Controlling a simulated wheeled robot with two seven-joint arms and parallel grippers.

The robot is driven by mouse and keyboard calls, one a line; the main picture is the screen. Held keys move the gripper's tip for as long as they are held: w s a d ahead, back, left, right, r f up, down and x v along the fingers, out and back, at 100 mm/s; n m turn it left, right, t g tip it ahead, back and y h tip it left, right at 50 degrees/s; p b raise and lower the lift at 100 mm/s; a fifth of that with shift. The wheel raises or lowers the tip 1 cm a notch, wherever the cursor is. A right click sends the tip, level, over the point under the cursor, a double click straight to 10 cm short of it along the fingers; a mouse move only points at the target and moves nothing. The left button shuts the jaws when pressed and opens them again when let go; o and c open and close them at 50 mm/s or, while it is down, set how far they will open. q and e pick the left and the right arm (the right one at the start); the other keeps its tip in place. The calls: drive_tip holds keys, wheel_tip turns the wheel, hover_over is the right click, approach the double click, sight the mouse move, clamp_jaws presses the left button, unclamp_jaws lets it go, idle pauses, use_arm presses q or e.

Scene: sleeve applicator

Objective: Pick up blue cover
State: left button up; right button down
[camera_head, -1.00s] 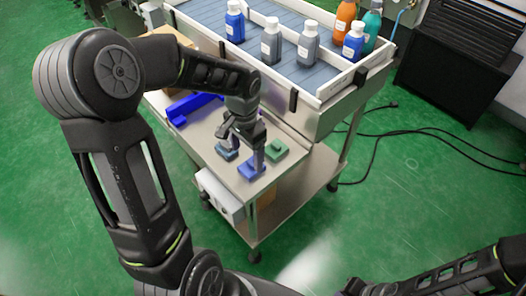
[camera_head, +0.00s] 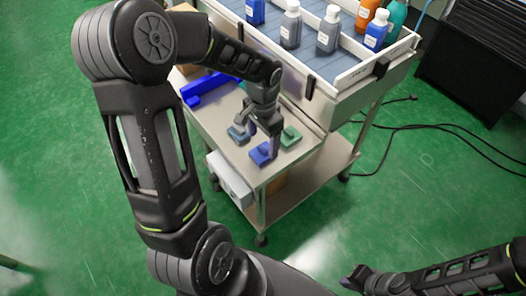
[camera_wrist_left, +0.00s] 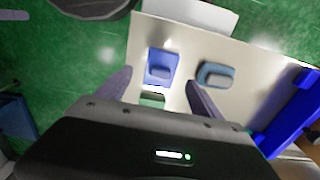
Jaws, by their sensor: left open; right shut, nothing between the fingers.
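The blue cover (camera_head: 262,154) lies on the metal table near its front corner. In the left wrist view, the blue cover (camera_wrist_left: 161,66) shows ahead, between the fingertips. My left gripper (camera_head: 259,132) is open and empty, pointing down above the covers. It also shows in the left wrist view (camera_wrist_left: 159,77), a finger on each side of the blue cover. I cannot tell its exact height. My right gripper (camera_head: 357,280) is shut and empty at the bottom, away from the table.
A grey-blue cover (camera_head: 238,134) and a green cover (camera_head: 290,138) lie close to the blue one. A long blue part (camera_head: 210,88) lies further back. Behind the table is a raised conveyor with bottles (camera_head: 327,33). Cables (camera_head: 415,127) lie on the floor at right.

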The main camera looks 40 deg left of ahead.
sight(263, 148)
use_arm(q)
wheel_tip(263, 148, down, 5)
drive_tip(key=shift+w+a+f, duration=0.1)
drive_tip(key=shift+f, duration=0.05)
drive_tip(key=shift+c, duration=0.2)
idle(0.6)
drive_tip(key=c, duration=1.4)
wheel_tip(263, 148, up, 10)
drive_tip(key=shift+r, duration=0.1)
idle(0.5)
